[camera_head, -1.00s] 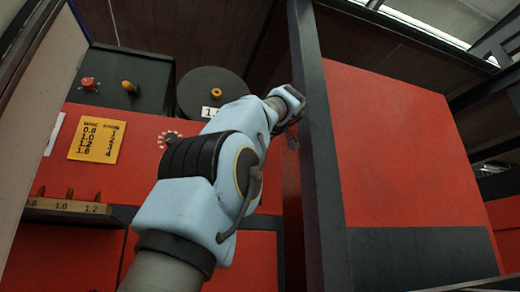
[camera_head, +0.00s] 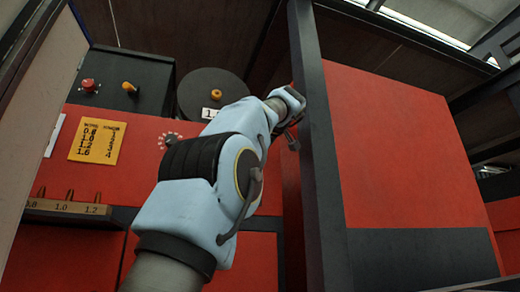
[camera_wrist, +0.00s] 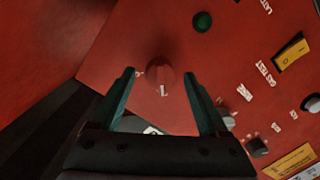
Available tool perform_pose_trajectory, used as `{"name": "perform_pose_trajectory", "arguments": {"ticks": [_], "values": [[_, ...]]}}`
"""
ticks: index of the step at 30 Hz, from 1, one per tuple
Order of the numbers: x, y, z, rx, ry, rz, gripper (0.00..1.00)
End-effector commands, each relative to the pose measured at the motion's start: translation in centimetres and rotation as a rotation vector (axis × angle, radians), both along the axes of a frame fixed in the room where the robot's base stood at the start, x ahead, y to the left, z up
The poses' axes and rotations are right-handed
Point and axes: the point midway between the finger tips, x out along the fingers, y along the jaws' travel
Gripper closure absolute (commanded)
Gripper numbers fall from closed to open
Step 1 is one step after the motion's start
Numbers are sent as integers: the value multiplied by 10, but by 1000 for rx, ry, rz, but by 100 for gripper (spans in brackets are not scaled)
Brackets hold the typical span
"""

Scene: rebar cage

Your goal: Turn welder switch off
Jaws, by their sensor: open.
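A red round rotary switch (camera_wrist: 160,73) sits on the red welder panel (camera_wrist: 110,55) in the wrist view. Small white marks show at its left and just below it, and I cannot surely tell which way it points. My gripper (camera_wrist: 160,82) is open, with its two dark green fingers apart on either side of the switch. Whether the fingers touch it cannot be told. In the head view the switch is not visible, and the end of my gripper (camera_head: 291,138) shows only partly beside a dark post.
A green button (camera_wrist: 203,21), a black knob (camera_wrist: 257,147) and yellow labels (camera_wrist: 293,53) are on the panel. In the head view a dark post (camera_head: 318,160) stands close right of my gripper. A black box (camera_head: 125,78) and a wire spool (camera_head: 208,88) are at the left.

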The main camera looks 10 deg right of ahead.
Motion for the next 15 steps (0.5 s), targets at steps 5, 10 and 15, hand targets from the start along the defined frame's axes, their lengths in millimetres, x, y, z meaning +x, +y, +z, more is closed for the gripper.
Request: {"name": "perform_pose_trajectory", "arguments": {"ticks": [5, 10, 15], "values": [[-21, -3, 1, -2, -2, -4, 22], [-56, -8, 4, -3, -2, -6, 22], [-85, -12, 7, -2, -1, -6, 22]]}}
